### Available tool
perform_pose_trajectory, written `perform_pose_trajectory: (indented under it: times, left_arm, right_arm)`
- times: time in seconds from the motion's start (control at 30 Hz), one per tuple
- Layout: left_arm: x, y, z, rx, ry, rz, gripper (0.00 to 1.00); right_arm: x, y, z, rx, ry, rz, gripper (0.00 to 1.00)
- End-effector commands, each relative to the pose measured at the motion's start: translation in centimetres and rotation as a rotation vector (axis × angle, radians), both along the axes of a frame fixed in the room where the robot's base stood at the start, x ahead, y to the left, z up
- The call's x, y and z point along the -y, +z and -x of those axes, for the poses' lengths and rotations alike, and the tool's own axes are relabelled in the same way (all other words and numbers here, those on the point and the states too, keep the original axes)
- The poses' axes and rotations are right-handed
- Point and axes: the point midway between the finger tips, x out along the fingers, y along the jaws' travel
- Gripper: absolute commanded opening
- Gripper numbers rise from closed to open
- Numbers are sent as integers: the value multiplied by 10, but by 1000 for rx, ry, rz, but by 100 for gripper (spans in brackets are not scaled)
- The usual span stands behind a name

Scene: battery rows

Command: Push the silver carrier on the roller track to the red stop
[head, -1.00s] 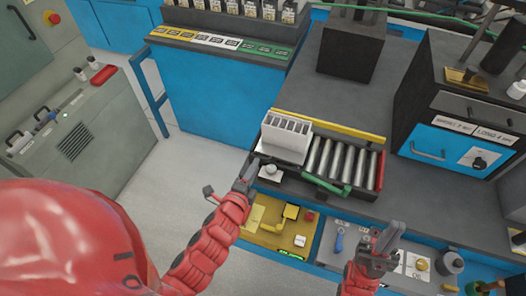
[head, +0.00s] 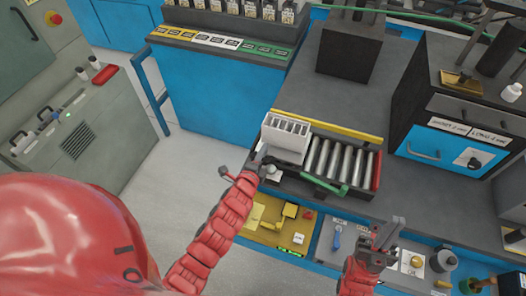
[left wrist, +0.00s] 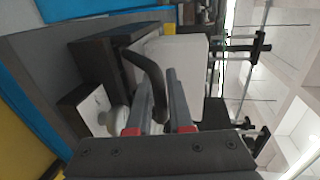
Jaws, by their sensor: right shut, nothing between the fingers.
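The silver carrier (head: 284,143), a pale block with a slotted top, sits at the left end of the roller track (head: 342,162). Bare rollers lie between it and the red stop (head: 377,171) at the track's right end. My left gripper (head: 259,157) is close to the carrier's left side; whether it touches is unclear. In the left wrist view its fingers (left wrist: 158,82) point at the pale carrier (left wrist: 182,60), and a dark curved bar (left wrist: 148,68) runs close to them. Whether they grip it is unclear. My right gripper (head: 388,234) is shut and empty, in front of the bench.
A green bar (head: 325,187) lies along the track's front edge and a yellow strip (head: 330,127) behind it. A white knob (head: 272,172) stands near my left gripper. A yellow tray (head: 268,222) is below. A black-and-blue cabinet (head: 450,150) stands to the right.

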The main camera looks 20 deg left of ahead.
Motion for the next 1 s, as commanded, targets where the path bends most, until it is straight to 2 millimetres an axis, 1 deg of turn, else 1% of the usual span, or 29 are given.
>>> perform_pose_trajectory:
  times: [0.03, 0.07, 0.1, 1.0]
  left_arm:
    - [0, 0, 0, 0, 0, 0, 7]
    - [0, 0, 0, 0, 0, 0, 2]
    - [0, 0, 0, 0, 0, 0, 0]
    - [0, -1, 0, -2, 1, 1, 0]
  right_arm:
    - [0, 0, 0, 0, 0, 0, 0]
    - [0, 0, 0, 0, 0, 0, 0]
    - [0, 0, 0, 0, 0, 0, 0]
    - [0, 0, 0, 0, 0, 0, 0]
